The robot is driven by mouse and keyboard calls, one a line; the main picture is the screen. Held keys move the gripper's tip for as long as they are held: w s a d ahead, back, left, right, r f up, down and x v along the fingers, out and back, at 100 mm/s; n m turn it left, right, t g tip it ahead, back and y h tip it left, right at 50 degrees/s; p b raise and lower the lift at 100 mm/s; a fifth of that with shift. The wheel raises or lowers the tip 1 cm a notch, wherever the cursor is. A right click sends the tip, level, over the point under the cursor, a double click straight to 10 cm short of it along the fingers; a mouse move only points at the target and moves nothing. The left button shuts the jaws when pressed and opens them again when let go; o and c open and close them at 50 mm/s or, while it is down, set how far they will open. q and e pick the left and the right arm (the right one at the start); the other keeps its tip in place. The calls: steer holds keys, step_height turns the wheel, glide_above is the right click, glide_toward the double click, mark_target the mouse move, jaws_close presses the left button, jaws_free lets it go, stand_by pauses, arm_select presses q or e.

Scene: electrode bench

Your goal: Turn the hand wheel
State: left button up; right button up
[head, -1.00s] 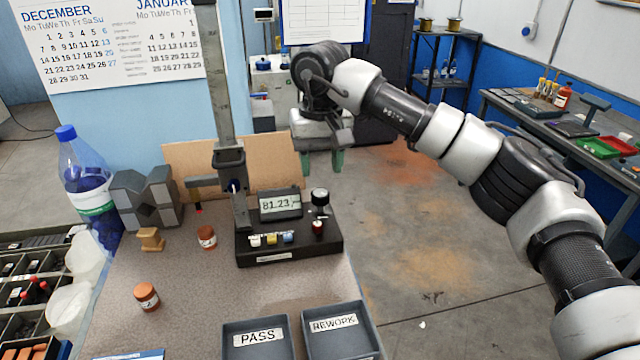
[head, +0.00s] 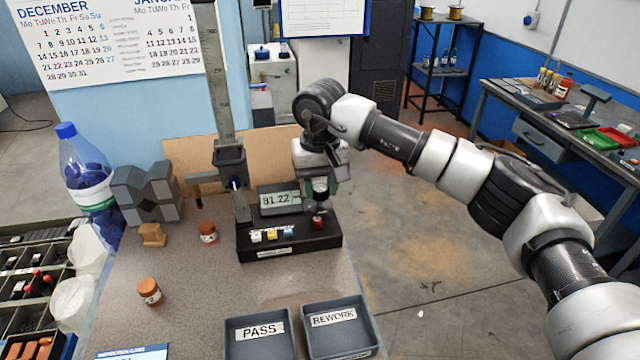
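The hand wheel (head: 320,186) is a small dark knob with a pale top at the right end of the black gauge base (head: 290,245). My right gripper (head: 321,190) points down over it, with a green finger against each side, and looks shut on it. The gripper partly hides the wheel. The display (head: 279,199) behind reads about 81.22. A grey column (head: 222,80) with a carriage (head: 230,165) rises at the base's left. My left gripper is not in view.
Orange-capped jars (head: 149,291) stand left of the base. A grey block (head: 146,196) and a blue-capped bottle (head: 84,170) stand at the back left. PASS (head: 258,347) and REWORK (head: 340,345) trays lie in front. The bench between is clear.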

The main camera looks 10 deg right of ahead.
steer(key=m+b, duration=0.2)
steer(key=m, duration=0.1)
steer(key=shift+m+b, duration=0.3)
steer(key=shift+b, duration=0.05)
steer(key=m+b, duration=0.2)
steer(key=m, duration=0.2)
steer(key=shift+m, duration=0.3)
steer(key=m+b, duration=0.1)
steer(key=m, duration=0.3)
steer(key=shift+m, duration=0.3)
steer(key=m+b, duration=0.1)
steer(key=m, duration=0.4)
steer(key=shift+r+b, duration=0.1)
steer(key=shift+b, duration=0.25)
steer(key=m+b, duration=0.1)
steer(key=m, duration=0.4)
steer(key=shift+m, duration=0.4)
steer(key=m+b, duration=0.1)
steer(key=m, duration=0.5)
steer(key=shift+r, duration=0.1)
steer(key=m+b, duration=0.1)
steer(key=m, duration=0.4)
steer(key=shift+r+m+b, duration=0.1)
steer(key=shift+m+b, duration=0.35)
steer(key=shift+m, duration=1.65)
